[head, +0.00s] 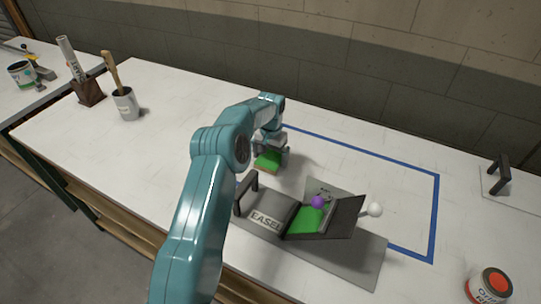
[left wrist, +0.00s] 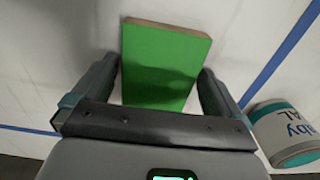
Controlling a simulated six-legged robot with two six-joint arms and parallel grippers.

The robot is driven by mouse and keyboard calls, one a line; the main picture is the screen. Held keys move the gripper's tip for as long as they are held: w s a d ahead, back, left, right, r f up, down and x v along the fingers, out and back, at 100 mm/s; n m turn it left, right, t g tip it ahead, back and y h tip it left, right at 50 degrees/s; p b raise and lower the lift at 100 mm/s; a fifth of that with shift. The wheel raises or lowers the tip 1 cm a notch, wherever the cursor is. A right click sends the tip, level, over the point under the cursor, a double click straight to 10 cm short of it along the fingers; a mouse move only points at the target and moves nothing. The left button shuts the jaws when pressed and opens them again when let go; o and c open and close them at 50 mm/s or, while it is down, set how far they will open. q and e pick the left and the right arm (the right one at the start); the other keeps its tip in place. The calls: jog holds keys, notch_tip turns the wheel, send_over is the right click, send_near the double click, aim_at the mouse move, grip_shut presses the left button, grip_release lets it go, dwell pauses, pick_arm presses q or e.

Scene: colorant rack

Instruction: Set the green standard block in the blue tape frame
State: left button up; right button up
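The green standard block (head: 268,161) has a green face and a tan edge. It is under my left gripper (head: 271,146) in the head view, over the table's middle. In the left wrist view the green block (left wrist: 160,65) lies between the two fingers of my left gripper (left wrist: 162,72), their tips close to its sides. I cannot tell whether they press on it or whether it rests on the table. The blue tape frame (head: 437,205) is marked on the table; my arm hides its left part. Its tape also shows in the left wrist view (left wrist: 284,50). My right gripper is out of view.
A grey easel stand (head: 350,266) with a green panel, a purple ball (head: 318,202) and a white knob (head: 375,209) stands across the frame's near side. A can (left wrist: 285,133) is close to the right finger.

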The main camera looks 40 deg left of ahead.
aim_at(270, 158)
pick_arm(q)
jog(key=shift+s+r, duration=0.1)
jog(key=shift+r, duration=0.7)
notch_tip(270, 158, up, 11)
jog(key=shift+b, duration=0.35)
